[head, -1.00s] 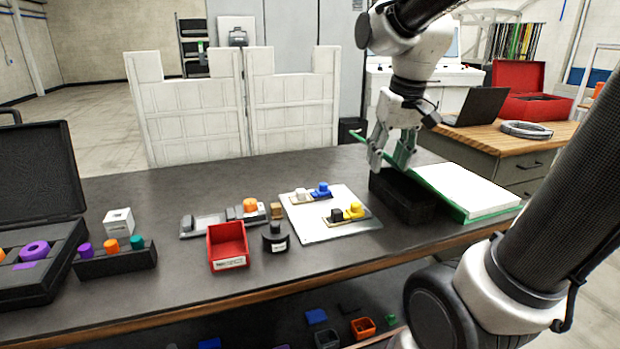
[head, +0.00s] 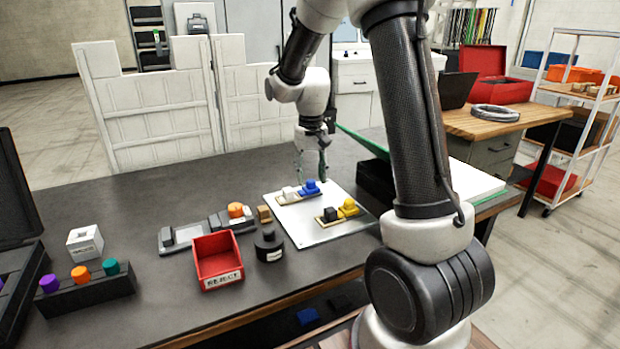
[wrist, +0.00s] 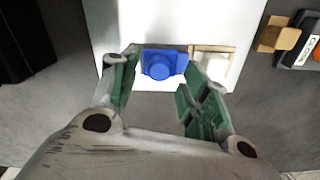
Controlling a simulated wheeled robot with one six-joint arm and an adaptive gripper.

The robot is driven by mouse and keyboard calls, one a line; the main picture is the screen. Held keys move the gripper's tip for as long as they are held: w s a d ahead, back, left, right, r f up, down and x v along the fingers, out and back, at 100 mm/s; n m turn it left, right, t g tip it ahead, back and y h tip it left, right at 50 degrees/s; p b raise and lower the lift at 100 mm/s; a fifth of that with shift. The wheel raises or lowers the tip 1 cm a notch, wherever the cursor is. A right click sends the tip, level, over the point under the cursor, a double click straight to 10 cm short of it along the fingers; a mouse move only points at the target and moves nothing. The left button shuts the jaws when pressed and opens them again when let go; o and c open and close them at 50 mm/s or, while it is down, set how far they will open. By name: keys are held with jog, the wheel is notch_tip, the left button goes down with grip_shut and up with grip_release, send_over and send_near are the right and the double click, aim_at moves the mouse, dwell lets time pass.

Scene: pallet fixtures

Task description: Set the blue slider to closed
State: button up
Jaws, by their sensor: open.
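The blue slider (head: 310,187) sits at one end of a short tan rail on a white plate (head: 321,233). A white block (head: 289,193) is at the rail's other end. My gripper (head: 312,168) is open, pointing down just behind and above the blue slider. In the wrist view the blue slider (wrist: 161,64) shows between the green-padded fingertips of my gripper (wrist: 158,75), and I see no grip on it. The white block (wrist: 213,66) lies just right of the fingers. Whether the fingertips touch the slider I cannot tell.
A yellow slider (head: 349,207) and a black block (head: 330,214) share a second rail in front. A red reject bin (head: 217,260), a black round piece (head: 268,245) and a wooden block (head: 264,214) stand left of the plate. A dark box (head: 376,183) is to the right.

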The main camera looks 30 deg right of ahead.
jog(key=shift+f, duration=0.8)
grip_shut()
jog(key=shift+a, duration=1)
grip_release()
